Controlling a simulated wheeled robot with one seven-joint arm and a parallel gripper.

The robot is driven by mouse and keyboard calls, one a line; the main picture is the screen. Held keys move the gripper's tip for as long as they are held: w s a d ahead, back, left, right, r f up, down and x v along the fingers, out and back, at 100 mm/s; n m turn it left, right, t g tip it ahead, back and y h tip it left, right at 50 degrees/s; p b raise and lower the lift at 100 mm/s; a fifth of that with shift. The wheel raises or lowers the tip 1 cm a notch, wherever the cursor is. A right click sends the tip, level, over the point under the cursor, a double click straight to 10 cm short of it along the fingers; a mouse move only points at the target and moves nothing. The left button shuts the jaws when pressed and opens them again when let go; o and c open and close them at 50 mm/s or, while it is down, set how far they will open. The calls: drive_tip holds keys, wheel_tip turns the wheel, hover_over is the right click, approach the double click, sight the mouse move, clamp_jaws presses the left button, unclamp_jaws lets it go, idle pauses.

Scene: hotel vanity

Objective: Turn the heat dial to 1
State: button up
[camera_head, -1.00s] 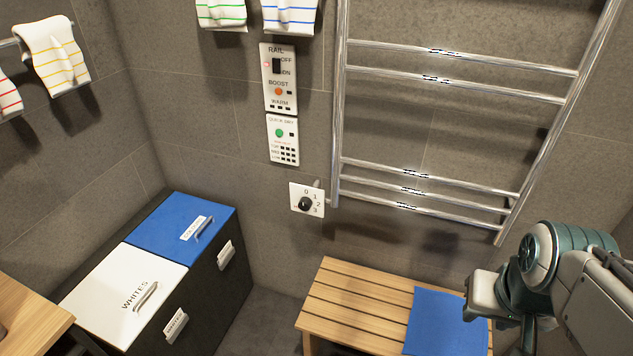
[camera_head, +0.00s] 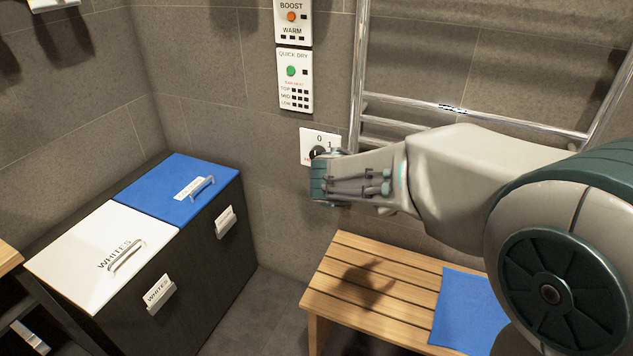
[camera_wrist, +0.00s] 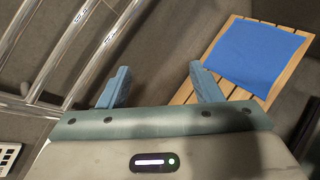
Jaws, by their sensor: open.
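The heat dial is a black knob (camera_head: 317,152) on a white wall plate (camera_head: 311,136) with numbers around it. In the head view the numbers 0 and 1 show at its top. My gripper (camera_head: 326,180) covers the plate's lower part, so the pointer setting cannot be read. The gripper appears in front of and just below the knob; whether it touches is unclear. In the wrist view my gripper (camera_wrist: 161,82) has its two blue fingers spread with nothing between them. The dial does not show there.
A chrome towel rail (camera_head: 358,70) rises right of the dial. The control panel (camera_head: 295,80) is above it. A wooden bench (camera_head: 345,275) with a blue towel (camera_head: 465,310) stands below. Laundry bins with blue (camera_head: 165,215) and white (camera_head: 80,255) lids stand at left.

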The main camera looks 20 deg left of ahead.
drive_tip(key=w+a+f+n+t+y+b, duration=0.15)
drive_tip(key=a+f+n+t+b, duration=0.35)
drive_tip(key=a, duration=0.7)
drive_tip(key=n+t+y+b, duration=0.3)
drive_tip(key=n+y, duration=0.2)
drive_tip(key=n, duration=0.2)
approach(315, 157)
drive_tip(key=shift+h, duration=0.25)
drive_tip(key=w+b, duration=0.1)
drive_tip(key=w, duration=0.3)
drive_tip(key=w+b, duration=0.1)
drive_tip(key=w, duration=0.3)
drive_tip(key=shift+w+d+r, duration=0.2)
drive_tip(key=shift+w, duration=0.15)
drive_tip(key=c, duration=1)
